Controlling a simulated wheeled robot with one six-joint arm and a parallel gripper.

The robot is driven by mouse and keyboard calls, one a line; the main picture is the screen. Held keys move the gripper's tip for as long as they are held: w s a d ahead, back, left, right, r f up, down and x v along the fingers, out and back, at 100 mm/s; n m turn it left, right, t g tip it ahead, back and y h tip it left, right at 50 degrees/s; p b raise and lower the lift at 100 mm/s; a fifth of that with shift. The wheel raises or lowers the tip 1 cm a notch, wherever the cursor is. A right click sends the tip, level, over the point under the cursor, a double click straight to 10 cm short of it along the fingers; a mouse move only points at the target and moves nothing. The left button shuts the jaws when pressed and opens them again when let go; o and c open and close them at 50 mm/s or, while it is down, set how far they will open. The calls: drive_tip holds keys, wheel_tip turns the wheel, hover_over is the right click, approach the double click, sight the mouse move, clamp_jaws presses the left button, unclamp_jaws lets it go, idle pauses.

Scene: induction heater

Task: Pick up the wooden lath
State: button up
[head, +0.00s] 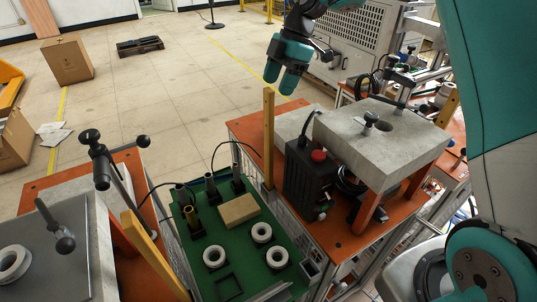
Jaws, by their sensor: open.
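Three narrow wooden pieces could be the wooden lath. One wooden lath (268,140) stands upright at the left edge of the orange table. A second wooden piece (155,258) leans at the lower left, beside the grey machine. A third (449,106) shows partly at the right. A short wooden block (239,210) lies on the green work surface. My gripper (281,80) is at the upper middle, teal, pointing down, open and empty. In the picture it appears above the upright lath's top; the distance in depth is unclear.
The orange table (345,248) carries a black box with a red button (318,156) and a raised grey slab (400,133). White rings (262,232) and dark upright holders stand on the green surface (205,282). Clamp handles (90,137) stick up at left. Open floor lies behind.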

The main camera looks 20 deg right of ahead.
sight(272, 91)
drive_tip(key=p+x, duration=0.1)
drive_tip(key=x, duration=0.1)
drive_tip(key=a+p+x, duration=0.1)
drive_tip(key=x, duration=0.2)
drive_tip(key=shift+r, duration=0.15)
drive_tip(key=shift+d, duration=0.1)
clamp_jaws()
